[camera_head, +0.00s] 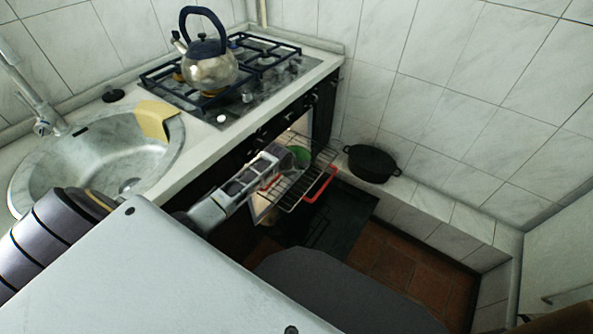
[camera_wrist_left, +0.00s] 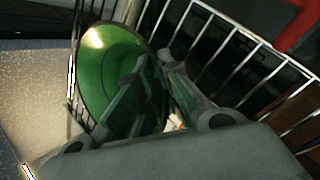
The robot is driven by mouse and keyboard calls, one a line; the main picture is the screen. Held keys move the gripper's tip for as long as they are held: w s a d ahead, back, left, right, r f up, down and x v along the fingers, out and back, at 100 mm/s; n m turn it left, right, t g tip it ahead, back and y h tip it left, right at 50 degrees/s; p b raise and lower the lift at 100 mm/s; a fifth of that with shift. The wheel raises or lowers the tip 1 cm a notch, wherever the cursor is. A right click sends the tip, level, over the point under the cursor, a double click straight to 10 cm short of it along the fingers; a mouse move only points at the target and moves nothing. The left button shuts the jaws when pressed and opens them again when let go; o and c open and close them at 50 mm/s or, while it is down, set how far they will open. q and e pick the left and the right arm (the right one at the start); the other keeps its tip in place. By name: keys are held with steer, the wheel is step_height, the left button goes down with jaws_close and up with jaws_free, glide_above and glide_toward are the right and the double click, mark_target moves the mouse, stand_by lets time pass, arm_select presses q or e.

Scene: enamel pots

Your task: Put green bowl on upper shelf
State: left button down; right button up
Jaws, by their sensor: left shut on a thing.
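The green bowl (camera_head: 302,154) is at the open oven, just beyond my left gripper (camera_head: 283,160) and beside the wire shelf (camera_head: 292,190). In the left wrist view the green bowl (camera_wrist_left: 100,62) is tilted, its inside facing the camera. There my left gripper (camera_wrist_left: 156,78) is shut on its right side, and the fingers hide part of it. Wire bars (camera_wrist_left: 215,45) run behind and beside the bowl. I cannot tell whether the bowl touches the shelf. My right gripper is not in view.
A red edge (camera_head: 321,186) lies at the right of the wire shelf. A black pot (camera_head: 371,164) stands on the tiled ledge to the right. A kettle (camera_head: 209,68) is on the stove (camera_head: 262,77). A yellow cloth (camera_head: 156,118) hangs at the sink (camera_head: 85,158).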

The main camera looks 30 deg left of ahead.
arm_select(q)
steer(key=c, duration=1.6)
jaws_free()
